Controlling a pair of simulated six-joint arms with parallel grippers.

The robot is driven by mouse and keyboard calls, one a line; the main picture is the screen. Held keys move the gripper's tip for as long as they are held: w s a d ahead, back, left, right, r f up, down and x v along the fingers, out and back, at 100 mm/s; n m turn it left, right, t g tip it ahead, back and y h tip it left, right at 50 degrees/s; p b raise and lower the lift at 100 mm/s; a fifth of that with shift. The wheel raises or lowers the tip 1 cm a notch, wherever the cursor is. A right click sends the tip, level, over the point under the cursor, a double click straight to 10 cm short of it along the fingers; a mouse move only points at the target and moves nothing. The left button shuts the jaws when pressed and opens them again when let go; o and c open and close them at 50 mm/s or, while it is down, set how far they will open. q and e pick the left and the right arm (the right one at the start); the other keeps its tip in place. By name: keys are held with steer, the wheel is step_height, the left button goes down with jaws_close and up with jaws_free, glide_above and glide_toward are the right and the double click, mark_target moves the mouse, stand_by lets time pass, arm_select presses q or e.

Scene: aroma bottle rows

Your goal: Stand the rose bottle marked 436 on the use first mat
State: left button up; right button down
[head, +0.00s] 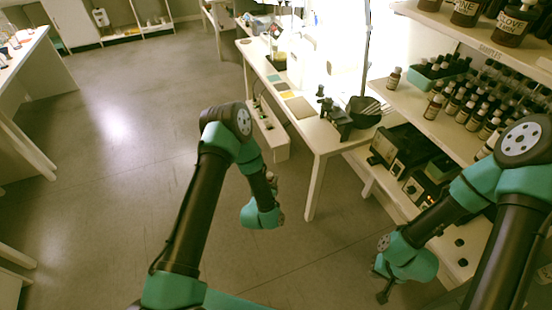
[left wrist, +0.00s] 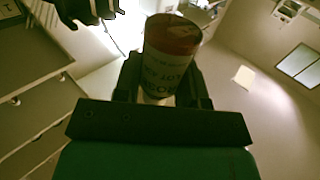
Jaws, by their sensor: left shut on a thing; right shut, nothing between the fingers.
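My left gripper (head: 276,208) hangs above the floor, left of the white bench. In the left wrist view it is shut on a dark amber bottle (left wrist: 172,48) with a pale label. In the head view the held bottle is hidden by my gripper. My right gripper (head: 384,292) is shut and empty, low beside the shelf unit. Small coloured mats (head: 300,106) lie on the bench; I cannot read which is the use first mat.
Several small bottles (head: 468,108) stand in rows on the right shelf, near a green tray (head: 419,82). Larger bottles (head: 513,24) stand on the shelf above. A dark bowl (head: 364,112) and a black device (head: 335,118) occupy the bench's near end. The floor at left is clear.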

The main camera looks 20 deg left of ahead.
arm_select(q)
steer(key=s+d+r+m+g+h, duration=0.2)
steer(key=d+r+h, duration=0.3)
steer(key=r, duration=0.5)
steer(key=s+d+r+m+g+h, duration=0.1)
steer(key=d+r+m+g+h, duration=0.1)
steer(key=d+r+m+h, duration=0.3)
steer(key=d+r+h, duration=0.1)
steer(key=d+r, duration=0.3)
steer(key=r, duration=0.1)
steer(key=shift+s+d+m, duration=0.3)
steer(key=shift+s+d, duration=0.05)
steer(key=shift+d, duration=0.05)
arm_select(e)
steer(key=c, duration=1.8)
jaws_free()
